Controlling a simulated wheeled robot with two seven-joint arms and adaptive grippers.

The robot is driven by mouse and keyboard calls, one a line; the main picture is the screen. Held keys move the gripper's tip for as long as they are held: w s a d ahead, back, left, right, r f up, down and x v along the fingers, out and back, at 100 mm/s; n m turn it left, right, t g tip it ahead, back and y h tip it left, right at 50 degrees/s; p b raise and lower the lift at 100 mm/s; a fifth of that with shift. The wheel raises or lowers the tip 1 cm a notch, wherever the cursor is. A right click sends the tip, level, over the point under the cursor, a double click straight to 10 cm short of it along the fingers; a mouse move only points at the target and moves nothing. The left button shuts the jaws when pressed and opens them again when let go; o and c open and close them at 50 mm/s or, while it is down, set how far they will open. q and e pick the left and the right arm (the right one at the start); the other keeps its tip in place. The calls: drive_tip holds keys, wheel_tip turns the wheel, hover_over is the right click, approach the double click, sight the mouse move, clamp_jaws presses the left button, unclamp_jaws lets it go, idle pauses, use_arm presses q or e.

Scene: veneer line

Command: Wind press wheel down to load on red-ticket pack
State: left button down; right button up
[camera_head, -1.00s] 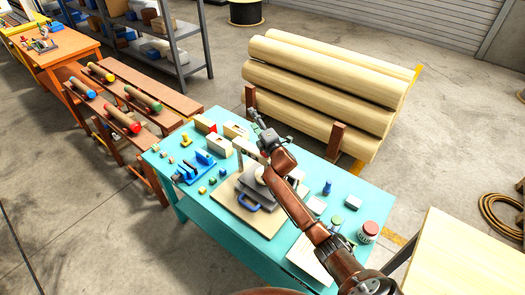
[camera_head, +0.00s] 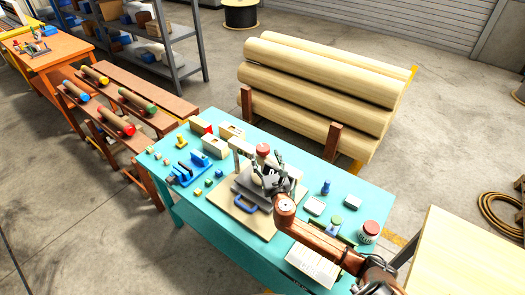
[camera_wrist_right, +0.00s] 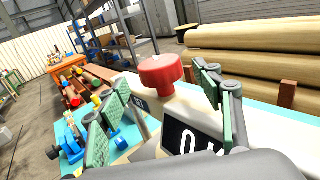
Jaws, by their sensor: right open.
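The press stands on a pale board (camera_head: 236,209) on the turquoise table. Its red wheel (camera_head: 263,149) shows just beyond my right gripper (camera_head: 267,164). In the right wrist view, the red wheel (camera_wrist_right: 162,74) sits ahead between the two green-padded fingers, which are apart and empty. A dark display (camera_wrist_right: 188,138) with a partly hidden white digit is below the wheel. Grey plates (camera_head: 246,185) lie under the gripper, partly covered. My left gripper is not in view.
A blue clamp (camera_head: 252,209) lies at the board's front. A blue fixture (camera_head: 190,170), small blocks, a blue bottle (camera_head: 326,187) and a red-lidded jar (camera_head: 369,232) stand around the press. Large logs (camera_head: 320,85) lie behind the table.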

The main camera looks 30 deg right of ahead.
sight(264, 154)
drive_tip(key=x, duration=0.5)
drive_tip(key=c, duration=1.2)
